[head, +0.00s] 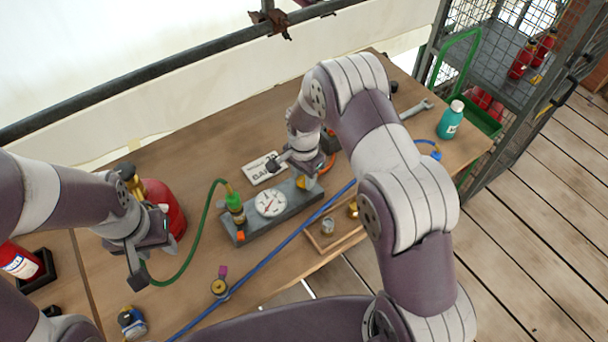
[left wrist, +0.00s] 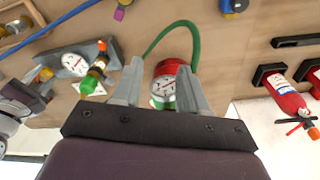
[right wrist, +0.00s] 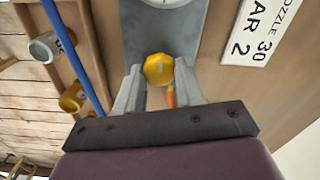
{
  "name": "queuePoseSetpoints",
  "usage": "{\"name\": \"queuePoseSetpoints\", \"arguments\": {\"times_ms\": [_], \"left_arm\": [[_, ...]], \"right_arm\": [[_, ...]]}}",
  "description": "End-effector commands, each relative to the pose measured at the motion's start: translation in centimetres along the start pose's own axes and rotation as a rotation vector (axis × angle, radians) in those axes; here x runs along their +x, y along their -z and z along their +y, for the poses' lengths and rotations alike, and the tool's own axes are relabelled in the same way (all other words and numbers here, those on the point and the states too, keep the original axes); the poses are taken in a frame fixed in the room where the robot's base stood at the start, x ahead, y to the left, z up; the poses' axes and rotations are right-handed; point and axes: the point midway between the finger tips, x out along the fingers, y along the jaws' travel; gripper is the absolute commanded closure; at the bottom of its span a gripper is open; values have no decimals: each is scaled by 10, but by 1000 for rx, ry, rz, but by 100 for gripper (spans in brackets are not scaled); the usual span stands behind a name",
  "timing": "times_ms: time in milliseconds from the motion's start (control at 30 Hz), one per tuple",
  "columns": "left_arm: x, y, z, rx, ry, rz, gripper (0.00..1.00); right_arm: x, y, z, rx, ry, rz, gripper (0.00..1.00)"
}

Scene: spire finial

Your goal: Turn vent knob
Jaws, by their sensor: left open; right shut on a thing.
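The yellow vent knob (right wrist: 158,68) sits on a grey manifold bar (head: 252,231) that also carries a white dial gauge (head: 270,203). In the right wrist view my right gripper (right wrist: 160,88) has a finger on each side of the knob and is shut on it. In the head view the knob (head: 302,183) is partly hidden by my right gripper (head: 296,170). My left gripper (head: 152,262) is open and empty over the left part of the bench. In the left wrist view a red cylinder with a gauge (left wrist: 165,80) shows beyond its open fingers (left wrist: 160,92).
A green hose (head: 205,218) runs from the brass and green fitting (head: 235,205) toward the red cylinder (head: 168,205). A blue hose (head: 270,257) crosses before the bar. A wooden tray (head: 322,246) holds small fittings. A teal bottle (head: 450,122) stands at right, near a wire cage.

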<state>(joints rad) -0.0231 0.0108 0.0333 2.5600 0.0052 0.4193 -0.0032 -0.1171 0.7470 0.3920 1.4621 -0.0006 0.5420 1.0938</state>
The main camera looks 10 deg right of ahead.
Motion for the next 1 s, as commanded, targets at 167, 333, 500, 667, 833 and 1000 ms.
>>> {"name": "queuePoseSetpoints", "arguments": {"times_ms": [167,333,500,667,833,1000], "left_arm": [[0,0,0,0,0,0,57],[0,0,0,0,0,0,57],[0,0,0,0,0,0,57],[2,0,0,0,0,0,57],[11,-1,0,0,0,0,57],[17,-2,0,0,0,0,57]], "right_arm": [[-2,0,-2,1,4,1,93],[-2,0,-1,1,4,1,37],[-1,0,-1,0,3,1,37],[-7,0,-2,0,5,2,37],[-45,0,-2,0,8,4,37],[-91,0,-2,0,8,4,37]]}}
